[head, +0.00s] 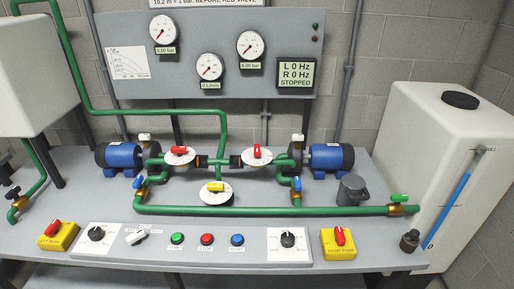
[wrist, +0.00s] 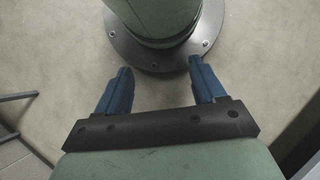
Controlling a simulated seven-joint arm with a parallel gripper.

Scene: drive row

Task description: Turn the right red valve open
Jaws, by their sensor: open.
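The right red valve (head: 257,152) has a red handle over a round white dial, on the green pipework between the two blue pumps. A matching left red valve (head: 179,150) sits to its left. A yellow valve (head: 215,187) on a white dial is below and between them. My gripper (wrist: 160,68) shows only in the wrist view, with two blue fingers apart and nothing between them. It is above bare floor beside my round base, away from the valves. The head view does not show my gripper.
A gauge panel (head: 290,30) stands behind the pipes; its display (head: 297,73) reads 0 Hz and STOPPED. Right blue pump (head: 327,157) and blue-handled valve (head: 297,184) flank the right valve. Switches and buttons line the bench front. A white tank (head: 440,130) stands right.

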